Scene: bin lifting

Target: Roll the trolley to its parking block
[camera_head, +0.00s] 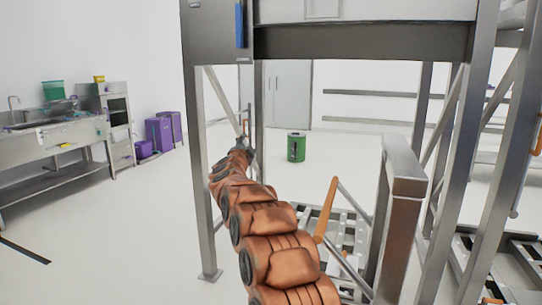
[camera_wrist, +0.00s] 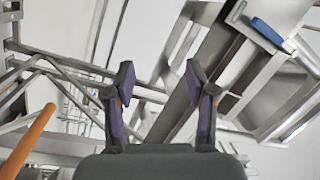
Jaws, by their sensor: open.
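A low grey metal frame with slats (camera_head: 345,233), which looks like the trolley, stands on the floor right of my arm. An orange bar (camera_head: 327,208) rises at a tilt beside it, and an orange bar also shows at the left of the wrist view (camera_wrist: 30,140). My arm hides part of the frame. My gripper (camera_head: 246,132) is small in the head view, raised near a steel upright. In the wrist view my gripper (camera_wrist: 160,82) has its two fingers apart with nothing between them. I cannot make out a parking block for certain.
A tall steel structure (camera_head: 360,40) with several legs stands ahead and to the right. A thick metal post (camera_head: 402,175) stands right of my arm. A green bin (camera_head: 296,146) stands on the floor beyond. A sink counter (camera_head: 50,140) and purple boxes (camera_head: 160,132) line the left. The left floor is mostly clear.

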